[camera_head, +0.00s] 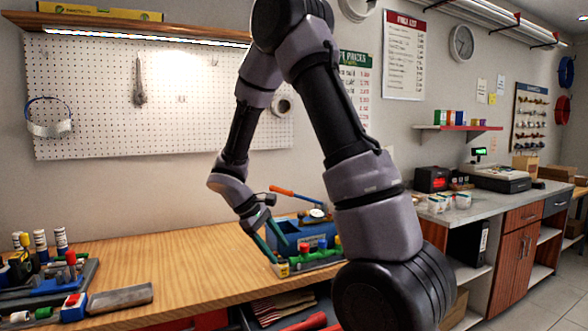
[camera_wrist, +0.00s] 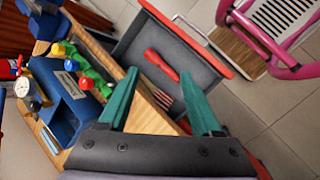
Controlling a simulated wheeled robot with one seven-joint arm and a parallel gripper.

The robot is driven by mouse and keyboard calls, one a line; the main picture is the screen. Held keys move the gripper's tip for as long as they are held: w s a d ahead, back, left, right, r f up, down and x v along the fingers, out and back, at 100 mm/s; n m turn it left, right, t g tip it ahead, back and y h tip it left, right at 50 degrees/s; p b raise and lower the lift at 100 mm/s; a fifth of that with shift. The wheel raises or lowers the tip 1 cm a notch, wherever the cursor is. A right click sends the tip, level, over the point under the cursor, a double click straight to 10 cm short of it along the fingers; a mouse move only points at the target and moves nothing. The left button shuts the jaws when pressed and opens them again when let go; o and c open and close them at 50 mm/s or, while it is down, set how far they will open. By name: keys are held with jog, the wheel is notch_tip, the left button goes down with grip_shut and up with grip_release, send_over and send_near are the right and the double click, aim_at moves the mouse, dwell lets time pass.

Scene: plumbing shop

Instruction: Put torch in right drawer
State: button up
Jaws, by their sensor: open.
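My gripper (camera_head: 279,253) points down beside the front of the blue toolbox on the wooden bench. In the wrist view its two green fingers (camera_wrist: 156,76) are apart with nothing held between them. An open grey drawer with red edges (camera_wrist: 215,90) lies beyond and below the fingertips. A red-handled tool (camera_wrist: 162,65) lies in it, with reddish prongs near the fingers. In the head view an open drawer (camera_head: 250,318) shows partly under the bench front, partly hidden by my arm. I cannot pick out a torch with certainty.
The blue toolbox (camera_head: 308,232) stands close to my gripper, with a green rack of coloured fittings (camera_head: 305,258) before it. A tool rack (camera_head: 60,285) and a grey block (camera_head: 118,297) stand at left. A pink chair (camera_wrist: 270,45) is near the drawer. The middle bench is clear.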

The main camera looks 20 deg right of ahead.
jog(key=s+r+m+t+y, duration=0.2)
jog(key=s+r, duration=0.3)
jog(key=r, duration=0.3)
jog(key=s+a+r+m+t+y, duration=0.1)
jog(key=s+r+m+t+y, duration=0.2)
jog(key=s+r+m, duration=0.2)
jog(key=s+r+m+t+y, duration=0.3)
jog(key=s+r+m, duration=0.1)
jog(key=r, duration=0.7)
jog(key=shift+s+a+r, duration=0.2)
jog(key=shift+s, duration=0.6)
